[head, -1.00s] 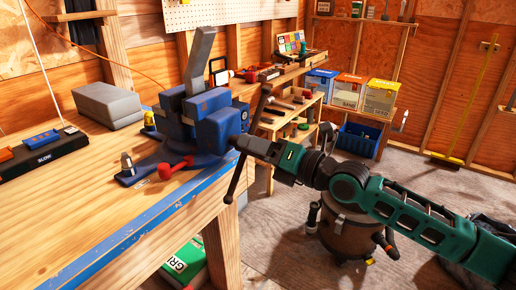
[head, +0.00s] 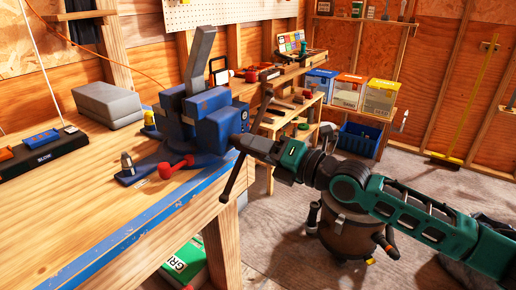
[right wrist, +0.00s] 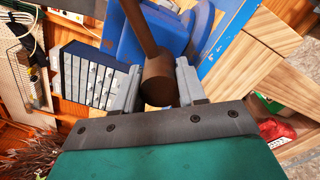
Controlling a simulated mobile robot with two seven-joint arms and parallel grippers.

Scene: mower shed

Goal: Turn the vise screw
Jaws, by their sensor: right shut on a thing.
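The blue vise (head: 210,126) stands at the front right corner of the wooden workbench, with a flat grey metal bar (head: 200,58) upright in its jaws. The dark vise handle bar (head: 231,181) runs slantwise across the screw's front end, upper end leaning right. My right gripper (head: 243,142) reaches in from the right and is shut on the vise screw at the handle. In the right wrist view, the round brown screw head (right wrist: 159,82) sits between the two grey fingers, with the handle extending up from it. My left gripper is not in view.
The workbench (head: 100,215) has a blue, worn front edge. A red-knobbed lever (head: 167,170) is at the vise base. A grey block (head: 108,103) lies behind to the left. A brown canister (head: 345,235) stands on the floor below my right arm. Boxes (head: 381,99) are on a shelf behind.

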